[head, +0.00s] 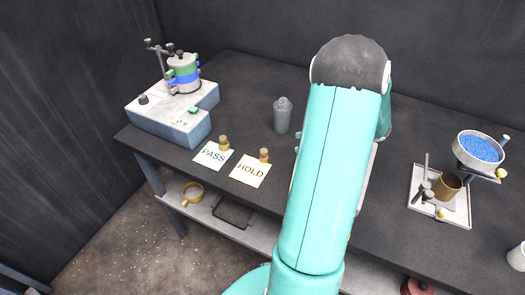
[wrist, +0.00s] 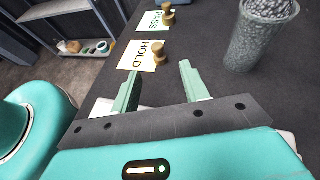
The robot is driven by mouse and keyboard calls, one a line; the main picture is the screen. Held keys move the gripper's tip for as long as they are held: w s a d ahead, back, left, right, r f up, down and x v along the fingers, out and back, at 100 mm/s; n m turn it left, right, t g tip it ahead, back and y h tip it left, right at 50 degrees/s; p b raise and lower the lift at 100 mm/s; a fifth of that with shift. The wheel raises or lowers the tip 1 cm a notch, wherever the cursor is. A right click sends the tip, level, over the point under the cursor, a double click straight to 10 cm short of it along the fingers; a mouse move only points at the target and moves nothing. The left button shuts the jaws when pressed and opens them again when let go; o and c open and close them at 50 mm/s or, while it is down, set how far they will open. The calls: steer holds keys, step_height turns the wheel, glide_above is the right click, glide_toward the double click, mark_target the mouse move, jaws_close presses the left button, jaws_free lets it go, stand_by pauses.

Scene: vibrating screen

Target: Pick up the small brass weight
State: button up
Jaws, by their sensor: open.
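Two brass knobbed weights stand by the cards in the head view. One (head: 264,155) is at the top edge of the HOLD card (head: 247,175), and the other (head: 224,143) is at the PASS card (head: 209,158). The HOLD one looks slightly smaller. In the wrist view the HOLD weight (wrist: 158,53) stands just beyond my gripper (wrist: 160,71), roughly in line with the gap between its fingers. The PASS weight (wrist: 168,18) is farther off. My gripper is open and empty. In the head view my arm hides it.
A grey ribbed jar (head: 282,116) stands on the dark table; in the wrist view it is close on the right (wrist: 254,40). A sieve shaker machine (head: 172,110) is at the left. A tray (head: 453,212) with a brass cup and a bowl of blue grains (head: 480,150) are at the right.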

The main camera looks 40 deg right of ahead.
mark_target(265, 151)
steer(key=shift+s+a, duration=0.15)
steer(key=x, duration=1.3)
steer(key=shift+a+f, duration=0.1)
steer(key=shift+a, duration=0.1)
jaws_close()
